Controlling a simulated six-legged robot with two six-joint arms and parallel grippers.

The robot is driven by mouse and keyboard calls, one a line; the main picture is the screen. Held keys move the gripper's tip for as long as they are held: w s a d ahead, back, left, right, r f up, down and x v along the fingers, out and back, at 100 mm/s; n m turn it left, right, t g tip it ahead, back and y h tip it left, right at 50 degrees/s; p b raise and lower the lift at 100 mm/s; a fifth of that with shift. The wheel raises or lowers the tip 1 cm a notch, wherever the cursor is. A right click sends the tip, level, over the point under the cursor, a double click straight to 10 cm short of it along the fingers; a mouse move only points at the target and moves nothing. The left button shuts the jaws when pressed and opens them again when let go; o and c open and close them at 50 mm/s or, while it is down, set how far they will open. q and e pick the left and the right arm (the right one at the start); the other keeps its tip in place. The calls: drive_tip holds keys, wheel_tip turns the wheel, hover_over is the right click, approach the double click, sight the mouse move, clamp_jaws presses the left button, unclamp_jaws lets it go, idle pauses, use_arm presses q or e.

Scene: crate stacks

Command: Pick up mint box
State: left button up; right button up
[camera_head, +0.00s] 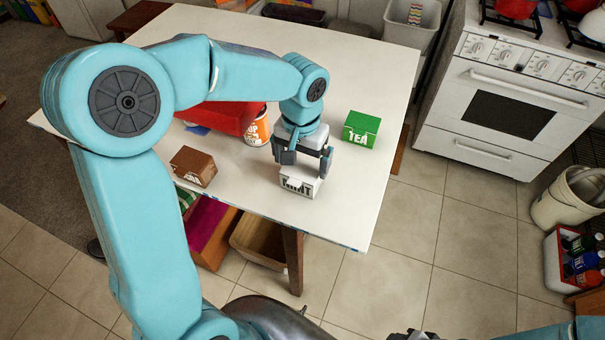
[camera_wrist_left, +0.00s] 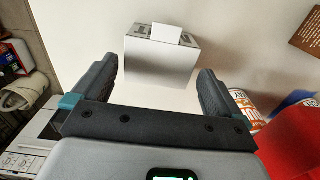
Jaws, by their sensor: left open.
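The mint box (camera_head: 298,187) is a small white box with dark lettering on its front, standing on the white table (camera_head: 225,220). My left gripper (camera_head: 302,172) is directly above it with its fingers pointing down, and hides part of its top. In the left wrist view the white mint box (camera_wrist_left: 160,58) lies ahead of the open fingers (camera_wrist_left: 158,88), roughly centred between them. The fingers look apart from the box, with nothing held. My right gripper cannot be made out clearly in the head view.
A green tea box (camera_head: 361,130) stands to the right of the gripper. An orange and white can (camera_head: 257,130) and a red container (camera_head: 220,117) are to its left, with a brown box (camera_head: 193,166) farther left. The table's front right corner is clear.

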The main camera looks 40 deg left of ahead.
sight(302, 170)
use_arm(q)
drive_tip(key=shift+s+d+f, duration=0.1)
drive_tip(key=shift+s+f, duration=0.1)
drive_tip(key=shift+s, duration=0.1)
drive_tip(key=f, duration=0.2)
drive_tip(key=w+f+p, duration=0.1)
drive_tip(key=f, duration=0.1)
drive_tip(key=shift+f, duration=0.4)
drive_tip(key=shift+s+r, duration=0.1)
drive_tip(key=shift+s, duration=0.4)
drive_tip(key=shift+c, duration=0.7)
drive_tip(key=c, duration=0.6)
